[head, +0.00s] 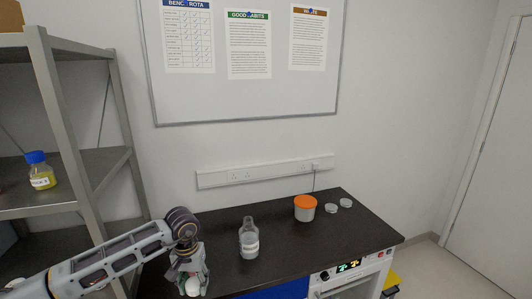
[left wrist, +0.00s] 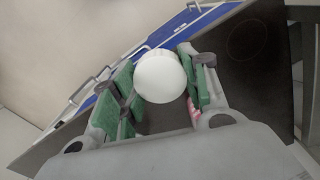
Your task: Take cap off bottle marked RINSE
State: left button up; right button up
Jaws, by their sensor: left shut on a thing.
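A clear bottle (head: 249,243) with a pale label stands upright on the dark bench; its narrow neck shows no cap, and I cannot read the label. My left gripper (head: 191,281) is at the bench's left end, left of the bottle and apart from it. It is shut on a white round thing (head: 192,287), which looks smooth and cap-like. In the left wrist view the white round thing (left wrist: 160,77) sits between the green finger pads. I cannot tell for sure whether it is the bottle's cap. My right gripper is not in view.
A metal shelf (head: 60,120) at the left holds a yellow bottle with a blue cap (head: 40,172). A device with lit displays (head: 348,266) sits below the bench top.

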aim_at(248, 234)
jog(key=i+l+u, duration=0.2)
jog(key=l, duration=0.3)
jog(key=i+l+u, duration=0.15)
jog(key=l, duration=0.4)
jog(key=l+u, duration=0.2)
jog(key=l, duration=0.35)
jog(key=i+l+u, duration=0.2)
jog(key=l, duration=0.4)
jog(key=i, duration=0.4)
